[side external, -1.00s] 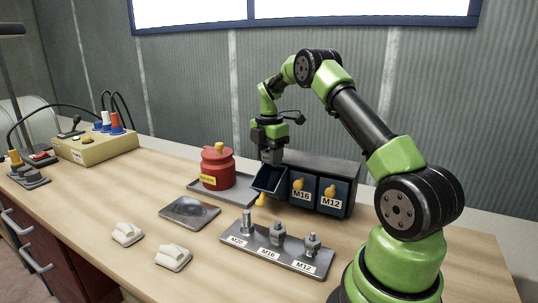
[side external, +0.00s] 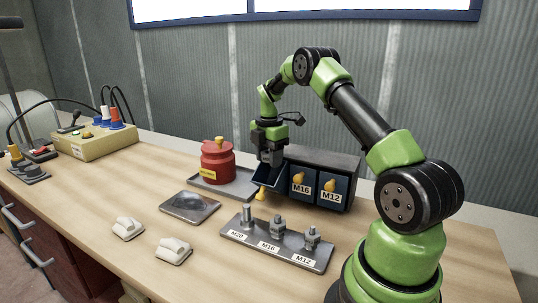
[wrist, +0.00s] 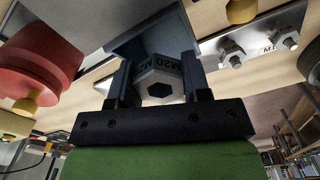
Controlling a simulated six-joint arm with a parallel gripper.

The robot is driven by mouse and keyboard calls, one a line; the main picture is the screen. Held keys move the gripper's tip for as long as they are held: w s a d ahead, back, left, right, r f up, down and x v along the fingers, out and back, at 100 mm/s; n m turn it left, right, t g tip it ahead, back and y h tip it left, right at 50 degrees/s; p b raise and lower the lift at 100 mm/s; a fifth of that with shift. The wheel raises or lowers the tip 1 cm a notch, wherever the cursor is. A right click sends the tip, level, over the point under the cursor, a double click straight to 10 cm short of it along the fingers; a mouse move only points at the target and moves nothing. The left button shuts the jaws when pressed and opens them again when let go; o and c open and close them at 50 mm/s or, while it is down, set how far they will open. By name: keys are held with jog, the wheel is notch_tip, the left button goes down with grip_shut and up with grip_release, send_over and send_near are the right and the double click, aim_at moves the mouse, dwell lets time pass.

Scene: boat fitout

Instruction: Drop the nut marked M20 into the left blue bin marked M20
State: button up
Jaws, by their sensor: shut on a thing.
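The M20 nut (wrist: 160,82), a grey hexagon with M20 on its side, sits between the fingers of my gripper (wrist: 158,72) in the wrist view. My gripper (side external: 269,158) is shut on it. In the side view my gripper points down at the mouth of the left blue bin (side external: 266,178), which is tipped open with a yellow handle at its front. The fingertips and the nut are hidden there. In the wrist view the bin (wrist: 120,45) lies just beyond the nut. The bin's label cannot be read.
Beside the open bin are closed M16 (side external: 300,187) and M12 (side external: 329,192) bins. A red pot (side external: 217,162) stands close on the left on a grey tray. In front is a bolt rack (side external: 277,246) marked M20, M16 and M12; its M20 bolt is bare.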

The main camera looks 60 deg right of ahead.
jog(key=shift+f, duration=0.15)
jog(key=o, duration=1.1)
notch_tip(320, 180, up, 8)
dwell(0.4)
dwell(0.7)
